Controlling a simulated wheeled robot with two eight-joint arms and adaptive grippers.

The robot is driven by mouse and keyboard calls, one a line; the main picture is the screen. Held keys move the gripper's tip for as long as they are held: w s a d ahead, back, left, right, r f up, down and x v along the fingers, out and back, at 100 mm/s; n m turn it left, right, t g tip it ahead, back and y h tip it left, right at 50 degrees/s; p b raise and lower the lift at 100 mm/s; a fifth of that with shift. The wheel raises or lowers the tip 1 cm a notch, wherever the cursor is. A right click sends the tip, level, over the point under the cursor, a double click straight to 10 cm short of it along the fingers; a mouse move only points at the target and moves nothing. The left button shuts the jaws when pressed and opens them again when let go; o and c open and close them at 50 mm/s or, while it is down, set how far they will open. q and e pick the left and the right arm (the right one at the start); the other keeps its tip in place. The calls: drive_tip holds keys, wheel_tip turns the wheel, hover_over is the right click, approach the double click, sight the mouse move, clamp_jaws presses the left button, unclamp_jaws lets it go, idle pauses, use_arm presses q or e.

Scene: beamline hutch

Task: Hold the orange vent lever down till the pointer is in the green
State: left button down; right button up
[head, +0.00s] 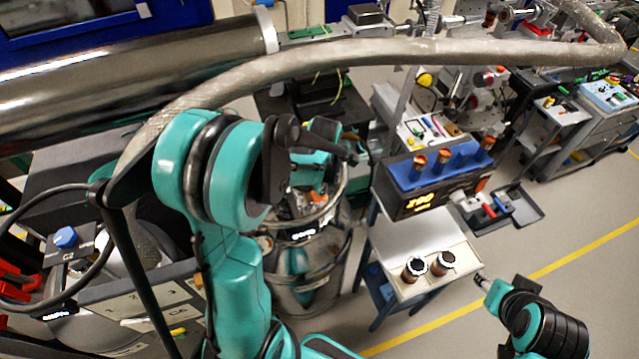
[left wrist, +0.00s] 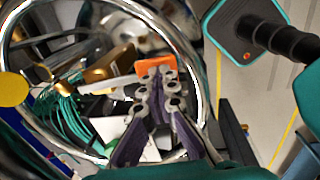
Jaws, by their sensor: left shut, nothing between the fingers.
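An orange piece that looks like the vent lever (left wrist: 156,65) shows in the left wrist view, just beyond my fingertips. My left gripper (left wrist: 157,82) is shut and empty, its fingertips at the near edge of the orange piece; I cannot tell whether they touch. In the head view my left gripper (head: 298,205) is mostly hidden by my arm, inside the ring of a shiny metal vessel (head: 305,262). No pointer or green zone can be made out. My right gripper (head: 482,280) is at the lower right, small, its fingers unclear.
A bright metal ring (left wrist: 193,65) curves around my left gripper, with brass fittings (left wrist: 110,66) and green wires (left wrist: 62,120) inside. A thick hose (head: 400,52) crosses above.

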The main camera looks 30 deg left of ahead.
idle(0.8)
use_arm(q)
drive_tip(key=shift+r+p, duration=0.5)
drive_tip(key=shift+r, duration=0.3)
